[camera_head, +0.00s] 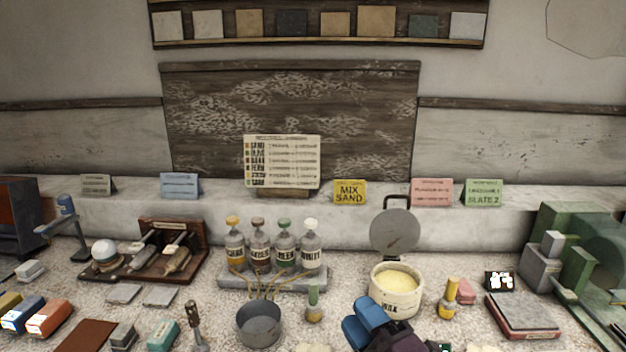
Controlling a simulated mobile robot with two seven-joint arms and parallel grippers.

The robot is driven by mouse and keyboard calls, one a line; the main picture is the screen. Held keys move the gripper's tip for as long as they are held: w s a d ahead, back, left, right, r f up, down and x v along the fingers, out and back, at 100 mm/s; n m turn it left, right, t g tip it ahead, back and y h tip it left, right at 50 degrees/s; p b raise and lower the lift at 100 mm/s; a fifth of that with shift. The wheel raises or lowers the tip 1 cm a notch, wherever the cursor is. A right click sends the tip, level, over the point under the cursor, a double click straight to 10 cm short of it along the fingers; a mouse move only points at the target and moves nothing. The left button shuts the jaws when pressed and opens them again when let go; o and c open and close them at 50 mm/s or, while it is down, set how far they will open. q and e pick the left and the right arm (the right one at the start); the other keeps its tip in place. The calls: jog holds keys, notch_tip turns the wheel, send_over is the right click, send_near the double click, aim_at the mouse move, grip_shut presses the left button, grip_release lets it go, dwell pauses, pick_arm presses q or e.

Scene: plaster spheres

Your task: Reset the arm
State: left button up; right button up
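My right gripper (370,318) shows at the bottom, right of the middle, with blue fingers and a dark body cut off by the lower edge. Its fingers appear close together, but I cannot tell whether they are open or shut. No held object shows. It overlaps the lower left side of a white pot (398,302) of yellowish wax in the picture; contact cannot be told. My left gripper is not in view.
Several labelled bottles stand on a rack (275,284) with a grey bowl (259,325) in front. Green machinery (590,250) fills the far right.

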jog(key=s+d+f+m+g+h, duration=0.3)
jog(key=s+d+f+m+h, duration=0.1)
jog(key=d+f+m+h, duration=0.3)
jog(key=s+d+f+m+g+h, duration=0.3)
jog(key=d+f+m+h, duration=0.2)
jog(key=d+f+m, duration=0.25)
jog(key=s+d+f+m+g, duration=0.3)
jog(key=s+f+m+g, duration=0.15)
jog(key=s, duration=0.55)
jog(key=s+d+f+m+g, duration=0.3)
jog(key=s+g, duration=0.2)
jog(key=s, duration=0.4)
jog(key=w+f+n+t, duration=0.1)
jog(key=w+f+t, duration=0.6)
jog(key=f, duration=0.3)
jog(key=shift+w+a+t+y, duration=0.15)
jog(key=shift+w+t+y, duration=0.2)
jog(key=shift+t, duration=0.4)
